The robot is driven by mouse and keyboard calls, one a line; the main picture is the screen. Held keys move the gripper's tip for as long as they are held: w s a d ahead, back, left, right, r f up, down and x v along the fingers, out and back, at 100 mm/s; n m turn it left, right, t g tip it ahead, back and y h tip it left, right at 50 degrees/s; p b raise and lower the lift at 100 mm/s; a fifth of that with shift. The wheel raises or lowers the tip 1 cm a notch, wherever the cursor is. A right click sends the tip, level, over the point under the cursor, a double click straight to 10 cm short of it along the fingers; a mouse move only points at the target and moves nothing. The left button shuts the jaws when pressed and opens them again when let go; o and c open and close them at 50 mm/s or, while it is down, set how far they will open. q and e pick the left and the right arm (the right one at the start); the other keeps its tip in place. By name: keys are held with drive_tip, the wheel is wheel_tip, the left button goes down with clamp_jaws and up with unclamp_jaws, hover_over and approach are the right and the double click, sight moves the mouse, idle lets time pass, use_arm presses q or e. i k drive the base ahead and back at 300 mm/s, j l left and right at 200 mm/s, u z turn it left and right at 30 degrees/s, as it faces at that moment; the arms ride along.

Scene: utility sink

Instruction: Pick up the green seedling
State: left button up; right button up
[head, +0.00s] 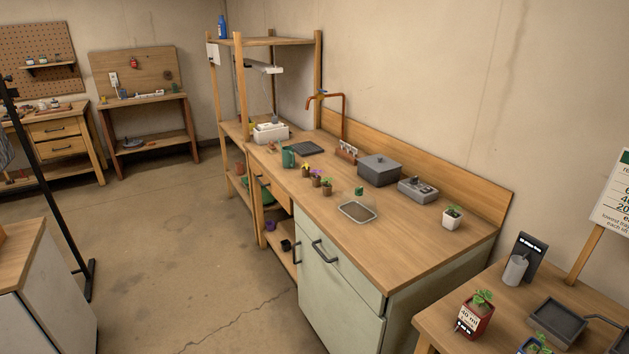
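Several small plants are in the head view, and I cannot tell for sure which is the green seedling. A small green plant (359,190) stands on the wooden counter behind a shallow tray (357,211). A row of small brown pots (316,181) stands left of it, with yellow, purple and green tops. A leafy green plant in a white square pot (453,217) is near the counter's right end. Another green plant in a red pot (474,317) is on the near right table. Neither of my grippers is in view.
The counter (420,241) also holds a grey lidded box (378,170), a grey device (417,190), a green mug (289,157) and a copper faucet (343,112). A dark stand (62,215) rises at the left. The concrete floor (180,240) before the counter is clear.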

sight(328, 187)
drive_tip(key=i+z, duration=0.1)
drive_tip(key=z, duration=0.3)
drive_tip(key=j+z, duration=0.15)
drive_tip(key=z, duration=0.3)
drive_tip(key=i+j+z, duration=0.15)
drive_tip(key=z, duration=0.25)
drive_tip(key=j+z, duration=0.1)
drive_tip(key=z, duration=0.35)
drive_tip(key=i+j, duration=0.05)
